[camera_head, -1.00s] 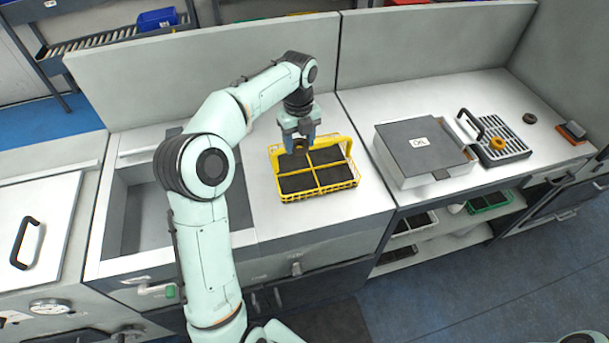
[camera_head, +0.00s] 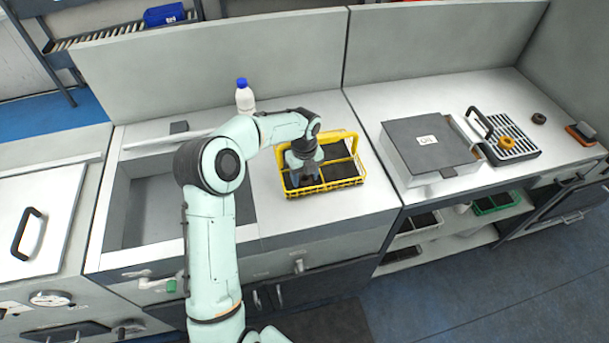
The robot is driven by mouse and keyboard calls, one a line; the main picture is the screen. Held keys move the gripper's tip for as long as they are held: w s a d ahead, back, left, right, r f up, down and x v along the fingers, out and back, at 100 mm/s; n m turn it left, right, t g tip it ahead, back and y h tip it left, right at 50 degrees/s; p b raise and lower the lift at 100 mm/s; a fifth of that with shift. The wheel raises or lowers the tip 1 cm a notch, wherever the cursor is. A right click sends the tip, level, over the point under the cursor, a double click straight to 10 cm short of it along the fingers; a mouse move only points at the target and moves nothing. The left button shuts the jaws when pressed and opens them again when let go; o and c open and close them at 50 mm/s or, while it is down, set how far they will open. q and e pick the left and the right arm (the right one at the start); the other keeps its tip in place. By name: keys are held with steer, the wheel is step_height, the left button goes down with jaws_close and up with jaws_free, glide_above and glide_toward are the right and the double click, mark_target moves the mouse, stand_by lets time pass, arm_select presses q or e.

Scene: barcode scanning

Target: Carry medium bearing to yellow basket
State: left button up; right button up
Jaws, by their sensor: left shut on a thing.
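The yellow basket (camera_head: 343,184) stands on the counter in the middle of the head view. It has dark compartments inside. My left gripper (camera_head: 305,178) points down into the left part of the basket. It is shut on the medium bearing, which is mostly hidden by the fingers and is hard to make out at this size. I cannot tell whether the bearing touches the basket floor. My right gripper is not in view.
A sink (camera_head: 150,215) lies left of the basket, and a white bottle with a blue cap (camera_head: 244,98) stands behind my arm. A grey oil box (camera_head: 428,150) stands to the right. Beyond it, a slotted rack (camera_head: 518,128) holds an orange ring (camera_head: 506,142). A dark ring (camera_head: 539,118) lies farther right.

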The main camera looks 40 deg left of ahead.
mark_target(305, 178)
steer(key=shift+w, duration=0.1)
arm_select(q)
steer(key=shift+f, duration=0.1)
steer(key=o, duration=1.1)
step_height(305, 178, up, 12)
steer(key=shift+r+p, duration=0.15)
steer(key=shift+p, duration=0.5)
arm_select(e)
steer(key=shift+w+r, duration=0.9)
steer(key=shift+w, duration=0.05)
